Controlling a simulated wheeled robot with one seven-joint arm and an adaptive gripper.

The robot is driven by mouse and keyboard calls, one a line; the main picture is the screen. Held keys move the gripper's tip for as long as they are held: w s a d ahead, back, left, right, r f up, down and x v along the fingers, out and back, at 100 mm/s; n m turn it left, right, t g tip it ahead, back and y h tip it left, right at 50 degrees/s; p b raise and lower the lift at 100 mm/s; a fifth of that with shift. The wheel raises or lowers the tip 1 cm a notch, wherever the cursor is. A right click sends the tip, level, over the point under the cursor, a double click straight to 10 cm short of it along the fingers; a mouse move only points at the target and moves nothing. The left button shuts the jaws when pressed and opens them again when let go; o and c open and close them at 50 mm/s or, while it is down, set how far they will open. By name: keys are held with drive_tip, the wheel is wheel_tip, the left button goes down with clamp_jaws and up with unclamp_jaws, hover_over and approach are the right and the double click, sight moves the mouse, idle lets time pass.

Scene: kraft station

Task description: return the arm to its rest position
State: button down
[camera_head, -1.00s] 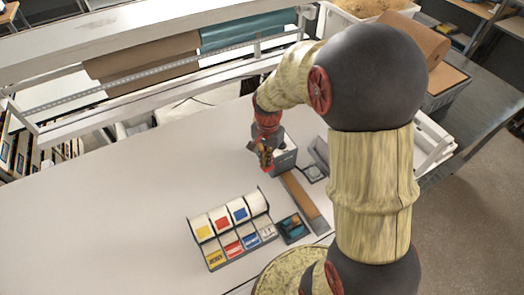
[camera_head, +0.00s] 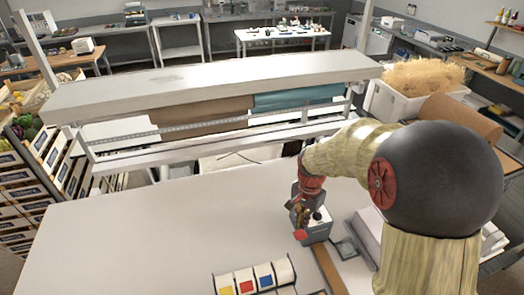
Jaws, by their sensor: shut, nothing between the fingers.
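My arm, in pale wood-like covers with dark round joints, rises at the right of the head view and bends over the white table (camera_head: 120,235). My gripper (camera_head: 299,228) hangs at its end, pointing down over the table's back part. It is shut and holds nothing. A small grey box-like device (camera_head: 318,230) stands right beside it in the picture; I cannot tell whether they touch. My arm hides part of the table's right side.
A dispenser with yellow, red and blue labels (camera_head: 252,279) stands at the front edge of view. A brown strip (camera_head: 328,270) lies beside it. A shelf with brown and teal rolls (camera_head: 297,97) spans the back. The table's left side is clear.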

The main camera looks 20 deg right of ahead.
drive_tip(key=shift+s+n, duration=0.15)
drive_tip(key=shift+n, duration=0.45)
drive_tip(key=s+a+n+t+b, duration=0.2)
drive_tip(key=s+a+n+b, duration=0.2)
drive_tip(key=s+b, duration=0.4)
drive_tip(key=s+a+n+t+b, duration=0.3)
drive_tip(key=s+a+n+b, duration=0.2)
drive_tip(key=b, duration=0.8)
drive_tip(key=s+n, duration=0.1)
drive_tip(key=s, duration=0.2)
drive_tip(key=shift+a+n+t, duration=0.15)
drive_tip(key=shift+n+t, duration=0.15)
drive_tip(key=shift+n, duration=0.1)
drive_tip(key=shift+s, duration=0.1)
